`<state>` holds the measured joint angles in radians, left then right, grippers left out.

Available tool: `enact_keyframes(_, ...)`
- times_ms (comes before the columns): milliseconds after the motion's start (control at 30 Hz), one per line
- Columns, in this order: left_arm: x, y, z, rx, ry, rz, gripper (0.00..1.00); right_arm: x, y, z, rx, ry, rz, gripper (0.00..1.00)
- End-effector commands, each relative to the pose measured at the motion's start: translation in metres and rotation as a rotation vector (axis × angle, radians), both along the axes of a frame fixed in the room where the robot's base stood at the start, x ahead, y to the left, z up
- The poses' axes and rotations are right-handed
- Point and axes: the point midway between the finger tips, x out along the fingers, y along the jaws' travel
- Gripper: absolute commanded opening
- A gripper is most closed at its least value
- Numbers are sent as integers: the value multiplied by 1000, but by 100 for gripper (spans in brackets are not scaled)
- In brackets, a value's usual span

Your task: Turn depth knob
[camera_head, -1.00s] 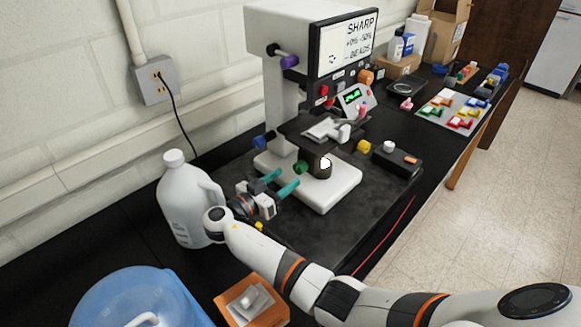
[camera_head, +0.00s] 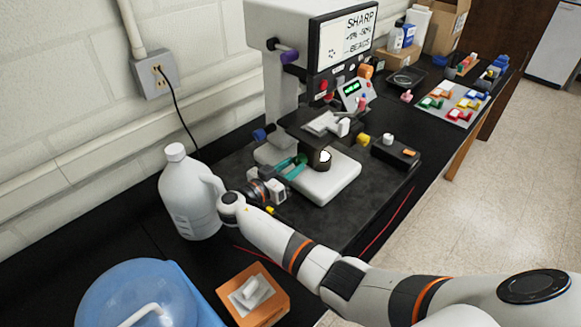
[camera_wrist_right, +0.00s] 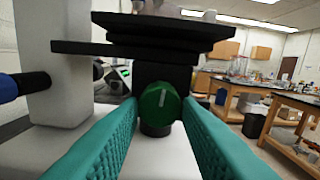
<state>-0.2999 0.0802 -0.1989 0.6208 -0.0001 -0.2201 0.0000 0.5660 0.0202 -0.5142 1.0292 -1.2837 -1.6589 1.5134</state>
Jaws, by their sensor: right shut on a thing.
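The green knob (camera_head: 302,159) sits low on the front of the microscope-like machine (camera_head: 279,95), under its dark stage. In the right wrist view the green knob (camera_wrist_right: 160,101) has a white mark that points nearly straight up. My right gripper (camera_head: 298,163) has teal fingers on either side of this knob and is shut on it. Other knobs on the machine are purple (camera_head: 289,57), blue (camera_head: 259,135), yellow (camera_head: 363,139) and orange (camera_head: 364,72). My left gripper is out of view.
A white jug (camera_head: 187,195) stands close beside my right wrist. A blue container (camera_head: 135,290) and an orange tissue box (camera_head: 250,292) are at the front. A black control box (camera_head: 398,152) lies right of the machine. A small green display (camera_head: 352,86) shows unreadable digits.

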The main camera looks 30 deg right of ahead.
Motion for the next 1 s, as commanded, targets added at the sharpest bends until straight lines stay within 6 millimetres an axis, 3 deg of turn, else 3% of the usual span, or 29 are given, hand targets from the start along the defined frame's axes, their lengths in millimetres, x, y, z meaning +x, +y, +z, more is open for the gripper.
enact_keyframes(367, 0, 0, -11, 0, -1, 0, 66, 0, 0, -2, -45, 126, 0, 8)
enact_keyframes(1000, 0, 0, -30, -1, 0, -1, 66, -1, 0, 0, -237, 677, 0, 8)
